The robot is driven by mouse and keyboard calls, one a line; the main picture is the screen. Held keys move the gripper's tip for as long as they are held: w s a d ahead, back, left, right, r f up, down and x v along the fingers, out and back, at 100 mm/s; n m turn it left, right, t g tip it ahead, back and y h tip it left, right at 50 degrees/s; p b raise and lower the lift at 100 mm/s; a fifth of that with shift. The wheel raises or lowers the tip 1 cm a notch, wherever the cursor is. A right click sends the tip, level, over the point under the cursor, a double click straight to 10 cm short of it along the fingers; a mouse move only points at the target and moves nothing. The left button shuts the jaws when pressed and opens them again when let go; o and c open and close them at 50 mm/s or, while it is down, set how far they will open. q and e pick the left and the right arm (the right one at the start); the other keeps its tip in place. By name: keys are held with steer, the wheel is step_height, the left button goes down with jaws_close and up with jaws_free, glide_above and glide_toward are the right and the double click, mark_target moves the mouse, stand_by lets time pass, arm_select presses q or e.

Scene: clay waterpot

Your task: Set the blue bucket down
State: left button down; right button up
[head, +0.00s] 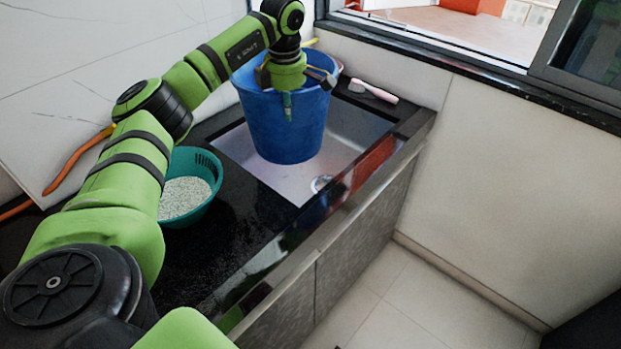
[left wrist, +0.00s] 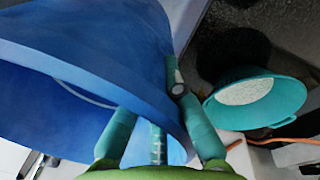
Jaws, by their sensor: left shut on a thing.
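The blue bucket (head: 285,128) is upright over the sink (head: 335,150) in the head view. I cannot tell whether its base touches the sink floor. My left gripper (head: 287,105) comes down from above at the bucket's near rim and is shut on it. In the left wrist view the bucket (left wrist: 90,45) fills the left half, and the left gripper's fingers (left wrist: 165,125) straddle its rim. The bucket's inside is mostly hidden by my arm. My right gripper is not in view.
A teal basin (head: 205,163) with pale grains stands on the dark counter (head: 225,235) left of the sink. A pink-handled brush (head: 375,92) lies behind the sink's right side. An orange hose (head: 75,160) runs along the left wall. A window is at the upper right.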

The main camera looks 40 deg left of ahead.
mark_target(292, 148)
arm_select(q)
steer(key=f+b, duration=0.3)
steer(key=f, duration=0.1)
steer(key=f+b, duration=0.8)
steer(key=shift+w+f, duration=0.1)
steer(key=shift+w, duration=0.3)
step_height(292, 148, down, 10)
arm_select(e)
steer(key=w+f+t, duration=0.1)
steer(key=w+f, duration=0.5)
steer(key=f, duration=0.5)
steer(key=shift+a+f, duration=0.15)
arm_select(q)
steer(key=shift+f, duration=0.15)
steer(key=c, duration=1.4)
jaws_free()
